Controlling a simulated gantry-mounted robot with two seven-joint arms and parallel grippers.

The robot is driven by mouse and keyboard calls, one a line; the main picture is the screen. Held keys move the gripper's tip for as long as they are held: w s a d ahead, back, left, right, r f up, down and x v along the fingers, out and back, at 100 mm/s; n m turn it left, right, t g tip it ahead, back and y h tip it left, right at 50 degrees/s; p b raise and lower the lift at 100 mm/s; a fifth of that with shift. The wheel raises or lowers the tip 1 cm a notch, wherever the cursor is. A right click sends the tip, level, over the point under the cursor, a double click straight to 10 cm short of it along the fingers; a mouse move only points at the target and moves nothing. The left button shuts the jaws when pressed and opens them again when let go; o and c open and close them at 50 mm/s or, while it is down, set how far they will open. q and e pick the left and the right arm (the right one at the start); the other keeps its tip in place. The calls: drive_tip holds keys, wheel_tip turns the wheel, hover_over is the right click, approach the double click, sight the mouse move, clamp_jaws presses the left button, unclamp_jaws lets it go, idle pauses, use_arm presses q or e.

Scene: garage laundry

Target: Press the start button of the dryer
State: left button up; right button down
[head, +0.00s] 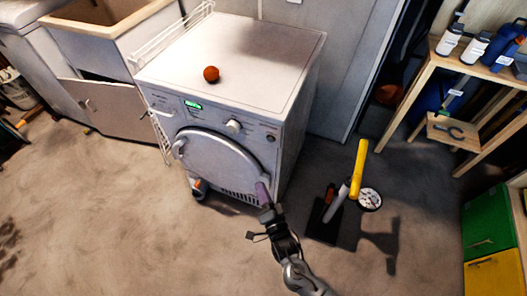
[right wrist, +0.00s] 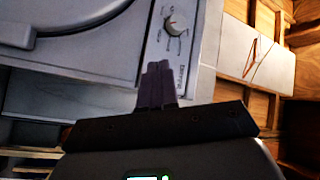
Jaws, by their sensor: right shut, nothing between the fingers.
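The white dryer (head: 225,75) stands in the middle of the head view. Its front panel carries a green-lit display (head: 193,104), a round knob (head: 233,126) and a small dark round spot, apparently a button (head: 271,137), at the right end. The round door (head: 215,160) looks shut. My right gripper (head: 263,192) appears in front of the door's lower right edge, below the panel's right end. Its purple fingers are shut and empty. In the right wrist view the fingers (right wrist: 158,85) point at the panel near the knob (right wrist: 175,25); they may hide the button. Contact cannot be told. My left gripper is not in view.
An orange ball (head: 211,74) lies on the dryer top. A white rack (head: 172,40) and a sink cabinet (head: 105,108) stand at left. A yellow-handled pump (head: 357,168) with a gauge stands on the floor at right. A wooden shelf (head: 437,58) is farther right.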

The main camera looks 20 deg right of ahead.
sight(271, 139)
drive_tip(key=w+r+t, duration=0.1)
drive_tip(key=w+r, duration=0.3)
drive_tip(key=r, duration=0.1)
use_arm(q)
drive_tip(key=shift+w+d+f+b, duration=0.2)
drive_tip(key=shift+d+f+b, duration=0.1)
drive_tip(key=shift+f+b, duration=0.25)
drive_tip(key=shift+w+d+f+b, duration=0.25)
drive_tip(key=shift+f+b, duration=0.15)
drive_tip(key=shift+b, duration=0.25)
use_arm(e)
drive_tip(key=w+d, duration=0.6)
drive_tip(key=shift+r, duration=0.15)
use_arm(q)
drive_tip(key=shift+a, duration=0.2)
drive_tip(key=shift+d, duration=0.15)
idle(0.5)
use_arm(e)
drive_tip(key=shift+w+d, duration=0.1)
idle(0.5)
